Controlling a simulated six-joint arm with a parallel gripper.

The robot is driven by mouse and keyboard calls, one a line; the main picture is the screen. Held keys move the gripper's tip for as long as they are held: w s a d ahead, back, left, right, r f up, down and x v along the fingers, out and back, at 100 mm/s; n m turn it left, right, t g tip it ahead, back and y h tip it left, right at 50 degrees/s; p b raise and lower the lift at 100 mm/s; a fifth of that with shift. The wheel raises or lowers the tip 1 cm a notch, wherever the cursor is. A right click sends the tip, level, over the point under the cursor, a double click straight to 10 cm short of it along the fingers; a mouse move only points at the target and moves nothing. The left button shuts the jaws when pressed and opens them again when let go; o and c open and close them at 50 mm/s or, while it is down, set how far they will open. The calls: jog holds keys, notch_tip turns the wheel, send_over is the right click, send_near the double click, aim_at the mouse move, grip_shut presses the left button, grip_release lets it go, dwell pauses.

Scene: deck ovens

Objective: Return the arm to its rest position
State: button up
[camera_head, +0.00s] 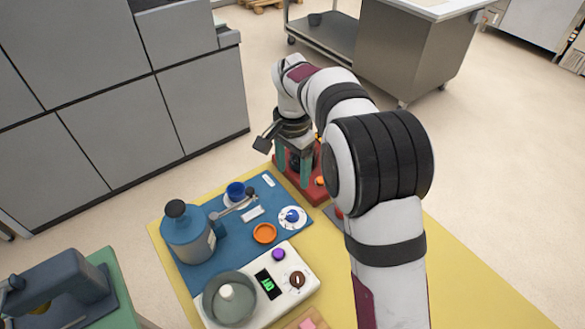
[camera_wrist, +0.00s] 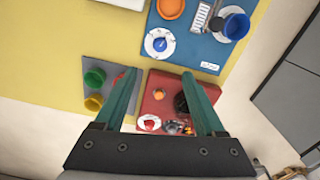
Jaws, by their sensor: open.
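My arm, white with black bands, reaches out over the far end of the yellow table (camera_head: 455,275) in the head view. My gripper (camera_head: 293,172) points down at the red tray (camera_head: 308,193), its green fingers spread apart. In the wrist view, the open fingers of my gripper (camera_wrist: 164,85) reach over the red tray (camera_wrist: 175,80), with nothing held between them. The tray carries an orange item, a dark round item and small red and white items. The height of the fingertips above the tray is hard to judge.
A white scale (camera_head: 300,262) stands nearer. A grey mat (camera_wrist: 100,68) with green and yellow cups lies beside the tray. Grey cabinets (camera_head: 205,105) stand left.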

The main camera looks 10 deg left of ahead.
jog(key=s+d+r, duration=0.4)
jog(key=s+d, duration=0.1)
jog(key=s, duration=0.2)
jog(key=s+d+r, duration=0.4)
jog(key=s+d, duration=0.1)
jog(key=s, duration=0.1)
jog(key=s+d+f+y, duration=0.1)
jog(key=s+d, duration=0.1)
jog(key=s, duration=0.7)
jog(key=s+d+f+n, duration=0.1)
jog(key=s+d+f, duration=0.1)
jog(key=s, duration=0.7)
jog(key=shift+f+y, duration=0.25)
jog(key=shift+y, duration=0.15)
jog(key=shift+c, duration=0.2)
